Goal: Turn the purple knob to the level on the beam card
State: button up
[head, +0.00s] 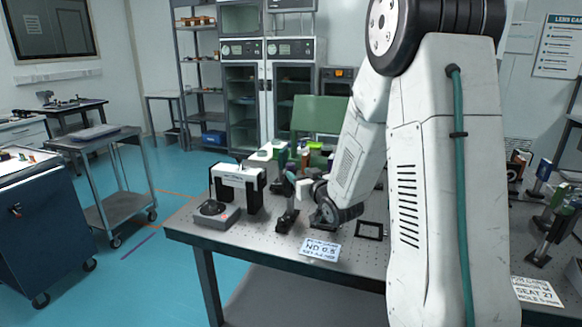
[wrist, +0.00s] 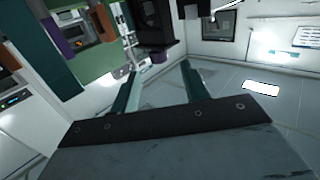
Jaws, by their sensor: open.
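A white card (head: 321,249) at the table's front edge reads "ND 0.5" in large print; its smaller lines are too small to read surely. I cannot make out the purple knob for certain in the head view. In the head view, my arm reaches down over the table and my gripper's fingers are hard to tell from the mounts nearby.
A grey box with a black dial (head: 214,214) and a black-and-white frame (head: 238,187) stand on the perforated table (head: 265,243) at left. Coloured blocks and a green panel (head: 318,115) are behind. Another card (head: 537,291) and several mounts stand at right. Floor at left is partly clear.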

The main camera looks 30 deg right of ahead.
aim_at(292, 168)
jog(key=shift+w+d, duration=0.2)
jog(key=shift+w, duration=0.3)
jog(key=w, duration=0.6)
jog(key=shift+w+d, duration=0.4)
jog(key=c, duration=1)
